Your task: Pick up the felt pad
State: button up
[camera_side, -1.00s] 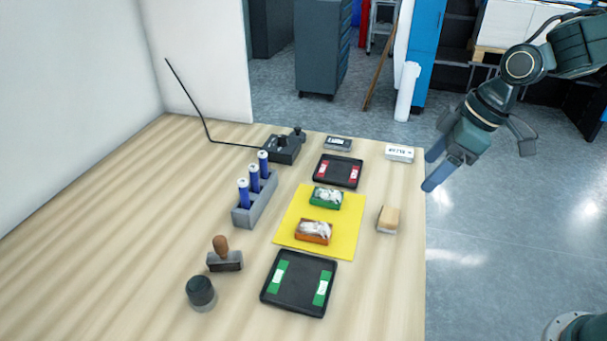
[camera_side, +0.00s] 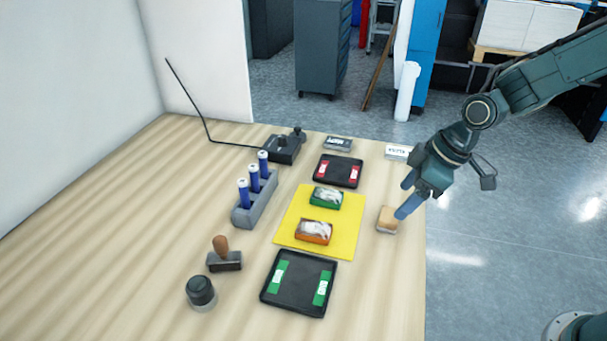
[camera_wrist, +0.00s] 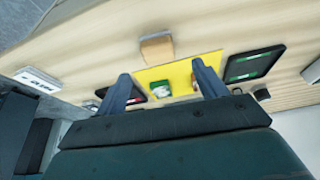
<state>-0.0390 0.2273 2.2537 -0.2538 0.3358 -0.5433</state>
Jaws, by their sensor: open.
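The felt pad, which I take to be the small block with a tan top and grey underside (camera_side: 387,218), lies on the table near its right edge, beside the yellow mat. It also shows in the wrist view (camera_wrist: 157,48), beyond the fingertips and roughly centred between them. My gripper (camera_side: 405,197) is open and empty, with its two blue fingers apart. In the side view it is above the table's right edge, with the lower fingertip close to the pad in the picture. I cannot tell the exact gap. The fingers also show in the wrist view (camera_wrist: 161,72).
The yellow mat (camera_side: 347,241) holds a green box (camera_side: 327,197) and an orange box (camera_side: 314,232). Black trays (camera_side: 338,170) (camera_side: 299,284) lie behind and in front of it. A white labelled box (camera_side: 398,152) stands behind the pad. A grey rack (camera_side: 255,203) holds blue cylinders.

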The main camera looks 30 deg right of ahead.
aim_at(390, 214)
jog(key=shift+f, duration=0.25)
jog(key=shift+x, duration=2.55)
jog(key=shift+d, duration=0.1)
jog(key=shift+c, duration=0.4)
jog(key=c, duration=1)
